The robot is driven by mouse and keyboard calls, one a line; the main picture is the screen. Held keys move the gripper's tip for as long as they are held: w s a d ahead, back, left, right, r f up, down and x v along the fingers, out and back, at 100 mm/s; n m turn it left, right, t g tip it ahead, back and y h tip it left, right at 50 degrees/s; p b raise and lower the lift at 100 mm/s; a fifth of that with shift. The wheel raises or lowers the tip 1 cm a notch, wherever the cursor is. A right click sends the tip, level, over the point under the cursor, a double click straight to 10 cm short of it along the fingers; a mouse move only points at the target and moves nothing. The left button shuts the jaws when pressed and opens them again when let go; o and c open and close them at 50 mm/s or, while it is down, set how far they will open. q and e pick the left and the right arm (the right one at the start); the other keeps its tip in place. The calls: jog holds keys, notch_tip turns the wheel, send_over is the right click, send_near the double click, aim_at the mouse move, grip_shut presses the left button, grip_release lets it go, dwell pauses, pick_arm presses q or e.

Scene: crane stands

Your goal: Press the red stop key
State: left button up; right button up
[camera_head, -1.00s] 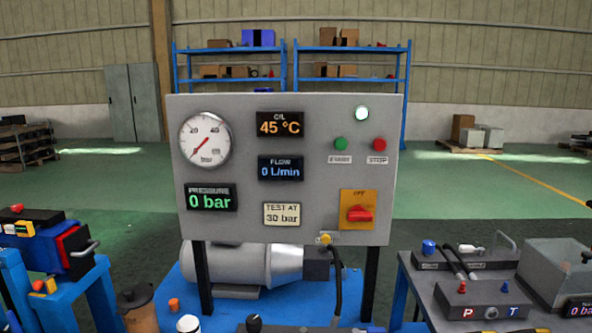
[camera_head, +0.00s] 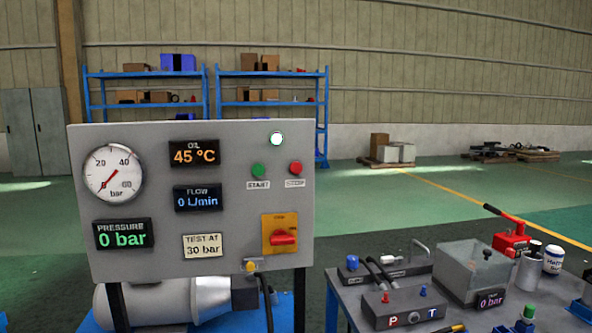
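The red stop key (camera_head: 295,168) is a round button on the upper right of the grey control panel (camera_head: 140,258), above a small label reading STOP. The green start key (camera_head: 258,170) sits just left of it. A lit white lamp (camera_head: 277,139) is above and between them. The panel reads 0 bar, 0 L/min and 45 °C. Below the keys, a red rotary switch (camera_head: 284,238) is mounted on a yellow plate. Neither of my grippers shows in the head view.
A table (camera_head: 350,300) at the lower right holds a grey block with P and T ports (camera_head: 404,305), a clear box (camera_head: 470,270), a red hand-lever device (camera_head: 511,242) and a white can (camera_head: 553,259). Blue shelves (camera_head: 212,95) stand behind the panel. Green floor lies open behind the table.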

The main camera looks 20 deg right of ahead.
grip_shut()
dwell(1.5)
